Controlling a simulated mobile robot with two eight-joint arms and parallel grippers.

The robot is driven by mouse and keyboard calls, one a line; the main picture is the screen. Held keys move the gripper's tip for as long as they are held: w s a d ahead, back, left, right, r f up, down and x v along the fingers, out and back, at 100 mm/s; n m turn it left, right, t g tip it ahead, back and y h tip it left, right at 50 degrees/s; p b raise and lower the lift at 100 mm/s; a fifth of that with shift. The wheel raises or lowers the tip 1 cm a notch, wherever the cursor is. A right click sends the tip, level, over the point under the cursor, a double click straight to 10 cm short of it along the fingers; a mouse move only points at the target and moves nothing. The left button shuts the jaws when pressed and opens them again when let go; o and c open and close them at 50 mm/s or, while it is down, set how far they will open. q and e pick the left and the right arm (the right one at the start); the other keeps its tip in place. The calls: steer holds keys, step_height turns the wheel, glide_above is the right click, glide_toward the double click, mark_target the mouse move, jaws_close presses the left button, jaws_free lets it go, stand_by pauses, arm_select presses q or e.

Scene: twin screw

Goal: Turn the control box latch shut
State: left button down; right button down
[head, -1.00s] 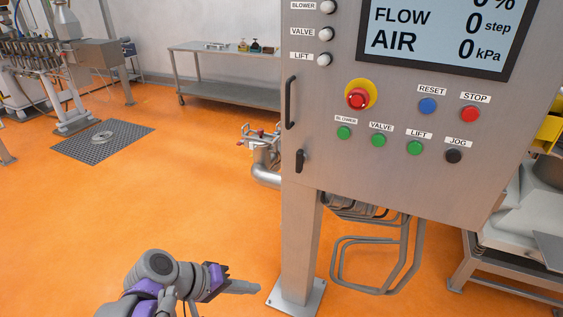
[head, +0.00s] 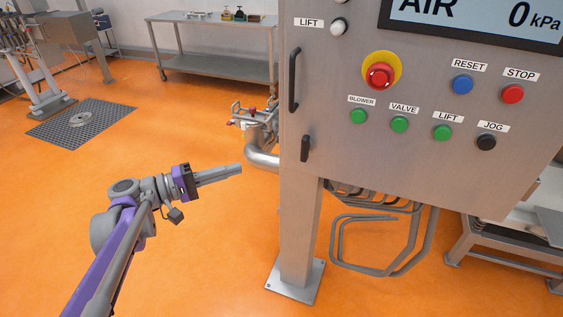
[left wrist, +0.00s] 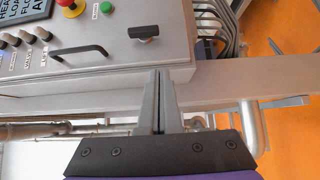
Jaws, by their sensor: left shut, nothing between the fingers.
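The steel control box (head: 340,150) stands on a post at the right of the head view. Its latch (head: 305,148) is a small black lever low on the left of the front, below a long black handle (head: 293,80). In the head view the latch hangs nearly upright. The latch (left wrist: 144,32) also shows in the left wrist view, beyond my fingertips and apart from them, with the long handle (left wrist: 80,52) to its left. My left gripper (head: 240,169) is shut and empty, left of the box and a little lower than the latch. My right gripper is not in view.
The post (head: 300,235) and its foot plate stand below the box, with grey bent tubing (head: 385,250) beside it. Pipework with a valve (head: 258,135) is behind the box's left edge. Open orange floor (head: 200,250) lies left of the post.

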arm_select(q)
steer(key=shift+s+d+p+x, duration=0.2)
steer(key=shift+s+x, duration=0.2)
steer(key=shift+x, duration=1.75)
steer(key=shift+s+d+p+x, duration=0.2)
steer(key=shift+s+x, duration=0.2)
steer(key=shift+x, duration=1.75)
steer(key=shift+s+d+p+x, duration=0.25)
steer(key=shift+s+x, duration=0.2)
steer(key=shift+x, duration=1.7)
steer(key=shift+f, duration=0.15)
steer(key=shift+n+h+b, duration=0.3)
steer(key=shift+b, duration=0.15)
steer(key=shift+s+d+f+n+t+h+b, duration=0.1)
steer(key=shift+d+f+n+t+h+b, duration=0.1)
steer(key=shift+n+t+h+b, duration=0.15)
steer(key=shift+s+d+f+n+t+h+b, duration=0.1)
steer(key=shift+s+d+n+t+h+b, duration=0.2)
steer(key=shift+d+n+t+b, duration=0.55)
steer(key=shift+s+d+n+t+h+b, duration=0.35)
steer(key=shift+d+n+t, duration=0.15)
steer(key=shift+d+n, duration=0.65)
steer(key=shift+s+d+f+n+t+h+b, duration=0.1)
steer(key=shift+s+d+n+t+h+b, duration=0.3)
steer(key=shift+d+n+t, duration=0.55)
